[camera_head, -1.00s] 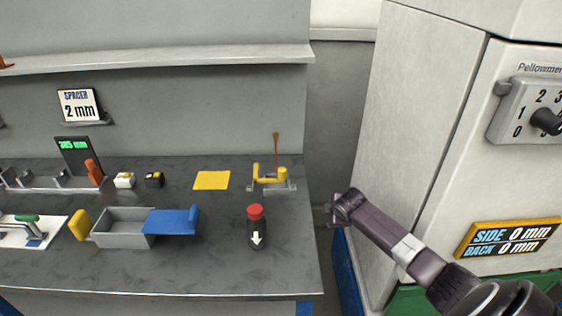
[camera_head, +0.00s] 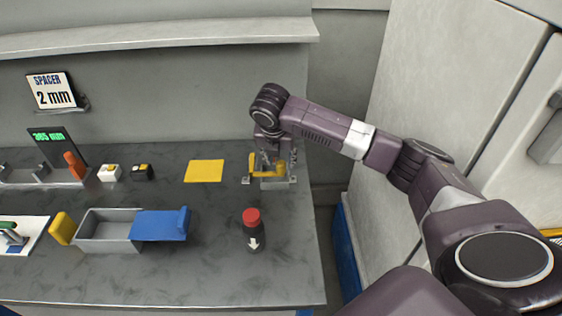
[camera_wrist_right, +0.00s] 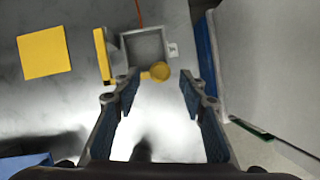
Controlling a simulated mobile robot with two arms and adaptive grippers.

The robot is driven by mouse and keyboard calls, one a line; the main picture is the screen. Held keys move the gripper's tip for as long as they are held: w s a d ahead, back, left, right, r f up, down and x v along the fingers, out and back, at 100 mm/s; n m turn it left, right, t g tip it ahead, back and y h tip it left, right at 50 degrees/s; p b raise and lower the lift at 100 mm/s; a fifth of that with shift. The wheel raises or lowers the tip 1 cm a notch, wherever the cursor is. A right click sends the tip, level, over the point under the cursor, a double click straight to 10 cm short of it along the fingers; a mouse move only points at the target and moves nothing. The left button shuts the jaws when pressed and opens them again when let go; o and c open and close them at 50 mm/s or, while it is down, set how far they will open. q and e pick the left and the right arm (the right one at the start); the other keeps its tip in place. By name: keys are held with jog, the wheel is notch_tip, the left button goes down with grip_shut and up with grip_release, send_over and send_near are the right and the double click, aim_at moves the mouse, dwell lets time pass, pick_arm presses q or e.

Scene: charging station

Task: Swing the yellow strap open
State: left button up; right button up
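The yellow strap (camera_head: 266,171) is on a small grey metal fixture (camera_head: 279,183) at the right end of the bench. My right arm partly covers it in the head view. In the right wrist view, the strap's upright yellow bar (camera_wrist_right: 103,55) stands at the left of a square grey frame, with a round yellow knob (camera_wrist_right: 159,71) at the frame's lower edge. My right gripper (camera_wrist_right: 158,85) is open, its fingertips on either side of the knob's line; I cannot tell whether they touch it. The gripper also shows above the fixture in the head view (camera_head: 272,150). My left gripper is not in view.
A yellow square (camera_head: 204,171) lies left of the fixture. A grey bin (camera_head: 108,232) with a blue flap (camera_head: 160,224) is farther left. A large pale cabinet (camera_head: 430,80) is on the right.

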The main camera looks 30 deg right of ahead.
aim_at(281, 163)
jog(key=x, duration=0.2)
jog(key=shift+w+d+f, duration=0.1)
jog(key=shift+d+f, duration=0.05)
jog(key=shift+f, duration=0.15)
jog(key=shift+x, duration=0.8)
jog(key=c, duration=0.7)
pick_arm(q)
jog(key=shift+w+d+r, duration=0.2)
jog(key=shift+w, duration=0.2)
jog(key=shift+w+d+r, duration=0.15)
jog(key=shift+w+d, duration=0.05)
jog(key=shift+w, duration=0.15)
pick_arm(e)
grip_shut()
